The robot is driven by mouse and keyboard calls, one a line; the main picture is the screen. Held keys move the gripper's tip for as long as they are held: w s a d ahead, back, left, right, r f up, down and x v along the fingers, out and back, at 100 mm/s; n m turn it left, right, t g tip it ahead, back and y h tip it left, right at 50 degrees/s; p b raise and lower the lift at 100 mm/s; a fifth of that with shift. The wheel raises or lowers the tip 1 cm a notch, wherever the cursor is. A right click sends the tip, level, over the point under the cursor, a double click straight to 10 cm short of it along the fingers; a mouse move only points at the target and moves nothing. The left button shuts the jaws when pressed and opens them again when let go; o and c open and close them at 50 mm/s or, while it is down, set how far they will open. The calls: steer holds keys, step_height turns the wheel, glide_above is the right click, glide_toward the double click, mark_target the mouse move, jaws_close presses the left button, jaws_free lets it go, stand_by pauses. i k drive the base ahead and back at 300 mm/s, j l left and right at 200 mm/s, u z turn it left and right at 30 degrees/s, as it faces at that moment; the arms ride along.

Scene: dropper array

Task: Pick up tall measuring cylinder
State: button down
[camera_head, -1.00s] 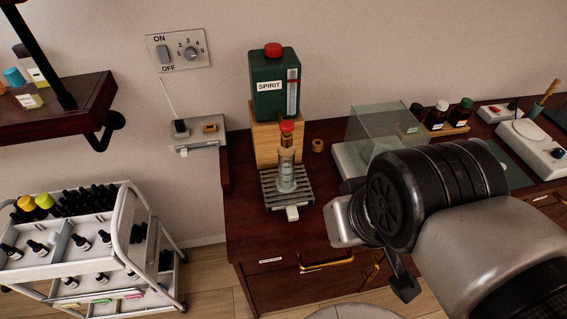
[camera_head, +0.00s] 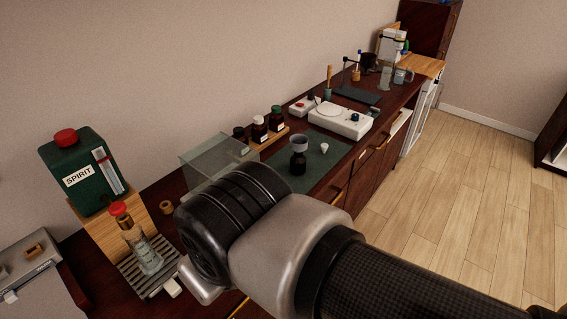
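I cannot tell for sure which one is the tall measuring cylinder. My arm crosses the lower middle of the view, just right of the slatted tray. My gripper's fingers do not show; the arm's own links hide that area.
Open wooden floor (camera_head: 470,190) lies to the right.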

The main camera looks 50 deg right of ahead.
mark_target(151, 261)
steer(key=z, duration=1.6)
steer(key=k+l+u, duration=0.15)
steer(key=u, duration=1.4)
steer(key=i+l, duration=0.15)
steer(key=l, duration=0.2)
steer(key=i+l+u, duration=0.1)
steer(key=l, duration=0.25)
steer(key=i+l, duration=0.2)
steer(key=l, duration=0.2)
steer(key=i+l+u, duration=0.15)
steer(key=l, duration=0.2)
steer(key=i+l, duration=0.1)
steer(key=l, duration=0.3)
steer(key=u, duration=1.7)
